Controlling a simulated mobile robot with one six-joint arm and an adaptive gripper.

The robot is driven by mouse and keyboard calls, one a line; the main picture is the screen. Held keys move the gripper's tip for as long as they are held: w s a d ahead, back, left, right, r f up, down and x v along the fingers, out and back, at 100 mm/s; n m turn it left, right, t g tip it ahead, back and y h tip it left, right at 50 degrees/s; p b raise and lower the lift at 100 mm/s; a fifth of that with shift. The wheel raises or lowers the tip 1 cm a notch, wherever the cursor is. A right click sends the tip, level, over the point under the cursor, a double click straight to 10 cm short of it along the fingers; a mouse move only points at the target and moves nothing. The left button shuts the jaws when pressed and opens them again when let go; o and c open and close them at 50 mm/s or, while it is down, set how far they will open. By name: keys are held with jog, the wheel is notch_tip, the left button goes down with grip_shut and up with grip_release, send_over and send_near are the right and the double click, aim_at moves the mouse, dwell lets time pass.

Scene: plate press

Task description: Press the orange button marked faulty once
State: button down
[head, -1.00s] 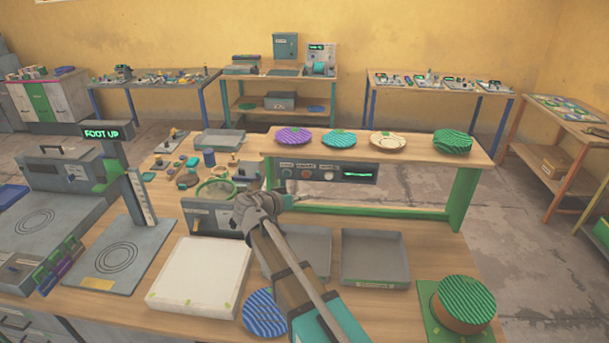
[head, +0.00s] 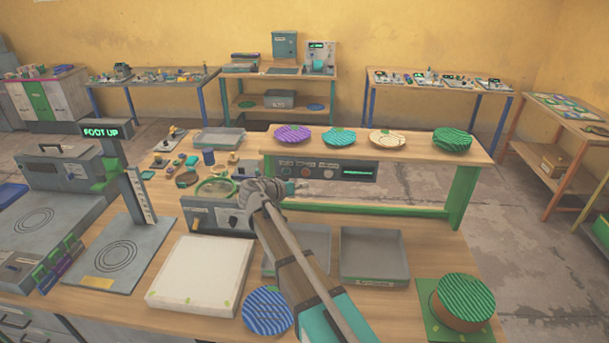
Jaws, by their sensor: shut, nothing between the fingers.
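A dark control panel (head: 357,172) is fixed under the raised wooden shelf, with a row of small round buttons and a lit green display. The middle button (head: 307,174) looks reddish-orange; the button to its right (head: 331,175) is pale. The labels above them are too small to read, so I cannot confirm which one is marked faulty. My gripper (head: 292,187) is shut and empty. Its tip shows just below the left end of the button row, and I see no clear contact with any button.
Several patterned plates lie on the shelf (head: 475,155) above the panel. A green rail (head: 370,208) runs below it. Grey trays (head: 375,257), a white block (head: 200,275) and a blue striped plate (head: 268,311) are on the bench. A press column (head: 125,185) stands left.

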jog(key=shift+w, duration=1.8)
jog(key=shift+w+d, duration=0.1)
jog(key=shift+w, duration=0.7)
dwell(1.1)
jog(key=shift+s, duration=0.85)
dwell(0.4)
jog(key=shift+s, duration=2.5)
